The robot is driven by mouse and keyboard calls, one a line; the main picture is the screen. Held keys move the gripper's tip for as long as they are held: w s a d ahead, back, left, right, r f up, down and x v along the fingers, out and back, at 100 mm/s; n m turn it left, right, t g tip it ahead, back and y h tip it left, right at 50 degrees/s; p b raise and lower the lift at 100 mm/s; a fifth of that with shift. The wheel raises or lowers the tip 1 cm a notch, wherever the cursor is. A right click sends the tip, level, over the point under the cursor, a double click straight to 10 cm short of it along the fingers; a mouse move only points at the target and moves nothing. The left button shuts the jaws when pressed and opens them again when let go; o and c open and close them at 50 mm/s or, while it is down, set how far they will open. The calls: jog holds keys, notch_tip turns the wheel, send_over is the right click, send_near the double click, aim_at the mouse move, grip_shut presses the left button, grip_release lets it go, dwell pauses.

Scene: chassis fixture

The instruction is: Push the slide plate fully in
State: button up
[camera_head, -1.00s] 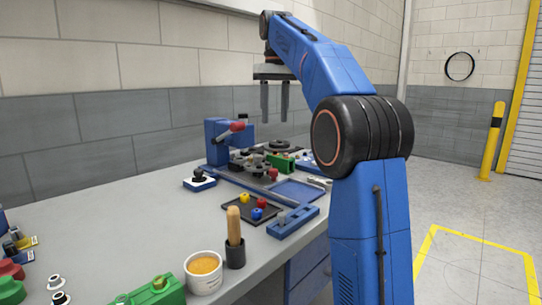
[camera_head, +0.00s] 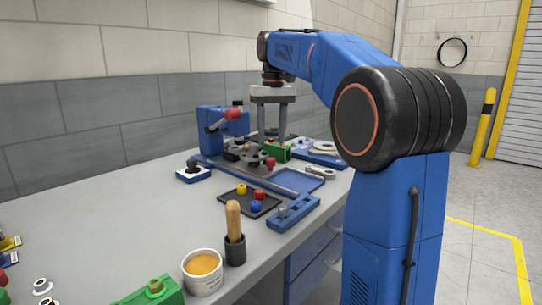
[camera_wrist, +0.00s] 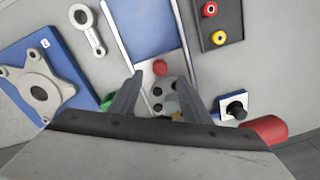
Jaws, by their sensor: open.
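My gripper (camera_head: 268,138) hangs fingers down over the fixture at the far part of the bench, its two fingers apart and nothing between them. In the wrist view my gripper (camera_wrist: 160,82) points toward a grey plate with a red knob (camera_wrist: 160,67). That plate lies between two thin rails, at the end of a blue panel (camera_wrist: 150,28). The blue panel also shows in the head view (camera_head: 300,182). I cannot tell for sure which piece is the slide plate. The fingers hide part of the fixture, and no contact is visible.
A blue clamp stand with a red handle (camera_head: 233,115) stands left of the gripper. A black tray (camera_head: 236,200) with coloured knobs, a blue block (camera_head: 285,222), a cup (camera_head: 203,285) and a wooden-handled tool (camera_head: 233,222) stand nearer. The bench's left is mostly clear.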

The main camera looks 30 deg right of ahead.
aim_at(271, 159)
notch_tip(271, 159, down, 7)
jog(key=shift+a+r, duration=0.1)
dwell(0.4)
